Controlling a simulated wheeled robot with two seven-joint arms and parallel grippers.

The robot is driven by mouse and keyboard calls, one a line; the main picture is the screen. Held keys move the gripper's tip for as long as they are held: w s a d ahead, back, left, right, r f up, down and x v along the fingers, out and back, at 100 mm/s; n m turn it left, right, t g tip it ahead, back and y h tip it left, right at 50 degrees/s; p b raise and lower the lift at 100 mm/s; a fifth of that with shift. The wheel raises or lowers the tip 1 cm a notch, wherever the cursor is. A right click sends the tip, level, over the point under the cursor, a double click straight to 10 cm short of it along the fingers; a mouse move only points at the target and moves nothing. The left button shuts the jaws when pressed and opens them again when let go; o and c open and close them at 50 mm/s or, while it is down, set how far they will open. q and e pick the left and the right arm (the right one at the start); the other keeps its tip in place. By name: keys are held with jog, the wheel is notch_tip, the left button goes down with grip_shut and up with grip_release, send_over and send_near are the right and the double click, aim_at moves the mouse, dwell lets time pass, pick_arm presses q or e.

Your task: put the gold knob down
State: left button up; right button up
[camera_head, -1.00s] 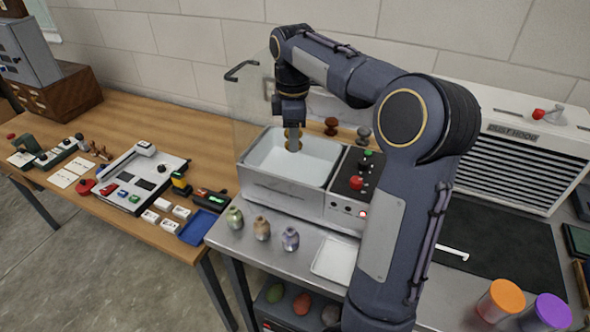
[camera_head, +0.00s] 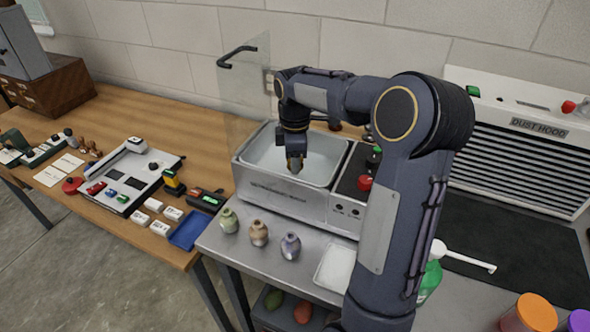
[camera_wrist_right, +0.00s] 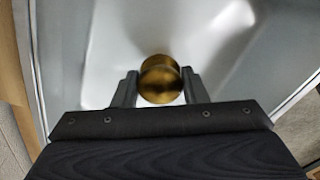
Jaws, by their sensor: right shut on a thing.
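The gold knob (camera_wrist_right: 160,80) shows in the right wrist view as a round brass disc between the two fingers. My right gripper (camera_wrist_right: 160,92) is shut on it. In the head view my right gripper (camera_head: 295,163) points down over the open basin of the metal tank (camera_head: 285,196), near its front wall. The knob is mostly hidden by the gripper there. I cannot tell how far it is above the basin floor. My left gripper is not in view.
Three small vases (camera_head: 259,232) stand in front of the tank, beside a white tray (camera_head: 335,267). A control panel with a red button (camera_head: 365,183) adjoins the tank on the right. A clear raised lid (camera_head: 245,90) stands behind. A dust hood (camera_head: 530,140) is at right.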

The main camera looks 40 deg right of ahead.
jog(key=shift+f, duration=1.4)
jog(key=shift+f, duration=0.2)
jog(key=o, duration=1.1)
jog(key=shift+r, duration=0.1)
